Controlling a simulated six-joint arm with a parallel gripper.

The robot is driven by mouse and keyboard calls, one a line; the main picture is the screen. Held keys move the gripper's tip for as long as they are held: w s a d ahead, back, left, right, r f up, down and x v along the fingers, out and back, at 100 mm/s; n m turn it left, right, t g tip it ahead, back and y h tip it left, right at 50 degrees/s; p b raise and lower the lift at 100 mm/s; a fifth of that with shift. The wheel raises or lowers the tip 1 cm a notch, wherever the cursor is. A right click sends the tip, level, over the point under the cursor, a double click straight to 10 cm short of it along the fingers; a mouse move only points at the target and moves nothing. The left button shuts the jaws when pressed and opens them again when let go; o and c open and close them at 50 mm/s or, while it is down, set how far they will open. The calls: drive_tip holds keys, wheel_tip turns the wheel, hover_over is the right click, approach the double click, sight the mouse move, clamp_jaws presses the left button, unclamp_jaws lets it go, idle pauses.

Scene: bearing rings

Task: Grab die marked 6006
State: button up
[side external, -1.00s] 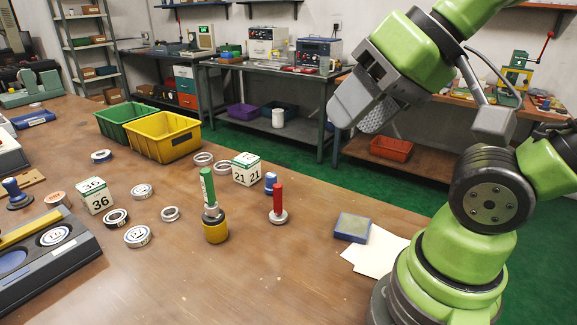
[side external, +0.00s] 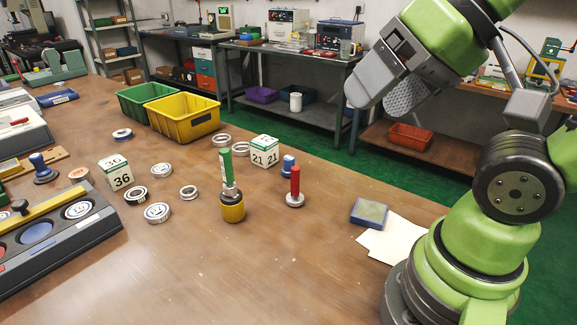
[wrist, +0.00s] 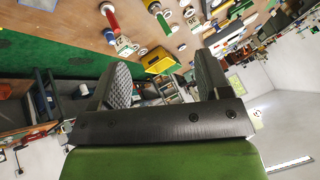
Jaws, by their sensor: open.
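Two white-and-green dice stand on the brown table. One die (side external: 264,151) reads 21, and the other die (side external: 117,174) reads 36. I can read no 6006 on either. In the wrist view the 21 die (wrist: 122,43) and the 36 die (wrist: 193,20) appear upside down near the top. My gripper (side external: 385,92) is raised well above the table's far right side, away from both dice. In the wrist view its two fingers (wrist: 165,82) are spread apart with nothing between them.
Upright green-handled (side external: 226,165) and red-handled (side external: 295,188) tools stand near the 21 die. Several bearing rings (side external: 158,212) lie around the dice. Yellow (side external: 185,118) and green (side external: 140,100) bins stand behind. A blue-grey block (side external: 369,213) lies right. The table's front middle is clear.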

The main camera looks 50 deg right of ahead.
drive_tip(key=m+g+h, duration=0.1)
drive_tip(key=m+g, duration=0.2)
drive_tip(key=m, duration=2.6)
hover_over(289, 157)
drive_tip(key=s, duration=0.2)
wheel_tip(289, 157, down, 20)
drive_tip(key=f, duration=0.2)
drive_tip(key=w+f, duration=0.1)
drive_tip(key=f, duration=0.1)
drive_tip(key=shift+w+f+m, duration=0.1)
drive_tip(key=shift+f+m, duration=0.2)
drive_tip(key=shift+s+x, duration=0.2)
drive_tip(key=shift+x, duration=2.65)
drive_tip(key=shift+d+f, duration=0.1)
drive_tip(key=c, duration=1.1)
